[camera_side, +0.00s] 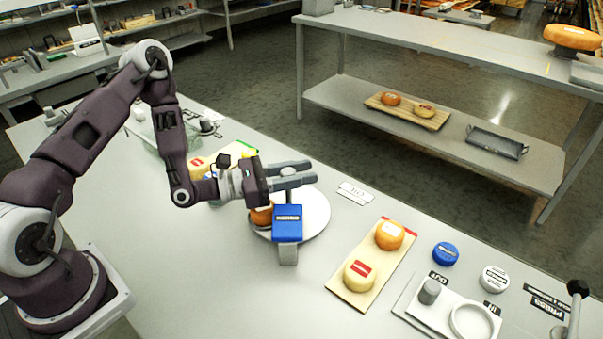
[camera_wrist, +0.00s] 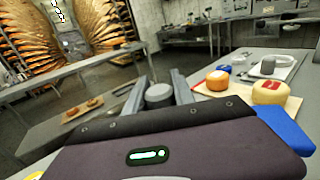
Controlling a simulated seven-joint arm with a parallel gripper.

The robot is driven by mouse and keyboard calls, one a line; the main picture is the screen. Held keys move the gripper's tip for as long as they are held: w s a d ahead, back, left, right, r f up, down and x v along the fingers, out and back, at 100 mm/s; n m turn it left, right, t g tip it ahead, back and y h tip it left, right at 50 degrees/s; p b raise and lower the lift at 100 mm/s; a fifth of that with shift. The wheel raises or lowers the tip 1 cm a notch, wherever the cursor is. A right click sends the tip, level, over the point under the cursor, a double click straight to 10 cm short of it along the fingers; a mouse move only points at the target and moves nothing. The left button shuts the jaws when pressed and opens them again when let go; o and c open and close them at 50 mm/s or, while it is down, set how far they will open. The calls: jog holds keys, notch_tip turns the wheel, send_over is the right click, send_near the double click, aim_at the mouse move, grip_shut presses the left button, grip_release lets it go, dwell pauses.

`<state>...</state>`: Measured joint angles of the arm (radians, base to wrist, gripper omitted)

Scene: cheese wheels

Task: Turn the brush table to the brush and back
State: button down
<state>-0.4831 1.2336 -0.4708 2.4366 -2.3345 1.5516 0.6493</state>
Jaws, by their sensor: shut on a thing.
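The brush table is a pale round disc (camera_side: 319,213) on the bench. My gripper (camera_side: 290,175) reaches low over the disc's far side. In the wrist view, my gripper's fingers (camera_wrist: 159,90) are shut on a grey round knob (camera_wrist: 158,96). The blue block also shows there (camera_wrist: 285,128).
Right of the disc, a wooden board (camera_side: 375,256) holds an orange cheese (camera_side: 389,235) and a yellow cheese (camera_side: 359,275). Beyond are a blue round piece (camera_side: 445,253), a white one (camera_side: 494,279) and a press lever (camera_side: 577,290).

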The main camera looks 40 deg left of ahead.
jog(key=shift+w+a+n+t+y, duration=0.15)
jog(key=shift+n+t+y, duration=0.4)
jog(key=shift+y, duration=0.3)
jog(key=shift+a+n+t+y, duration=0.1)
jog(key=shift+n+t+y, duration=0.25)
jog(key=shift+n+y, duration=0.4)
jog(key=shift+a+n+y, duration=0.1)
jog(key=shift+n+y, duration=0.2)
jog(key=shift+y, duration=0.4)
jog(key=c, duration=1.1)
grip_release()
jog(key=shift+o, duration=0.2)
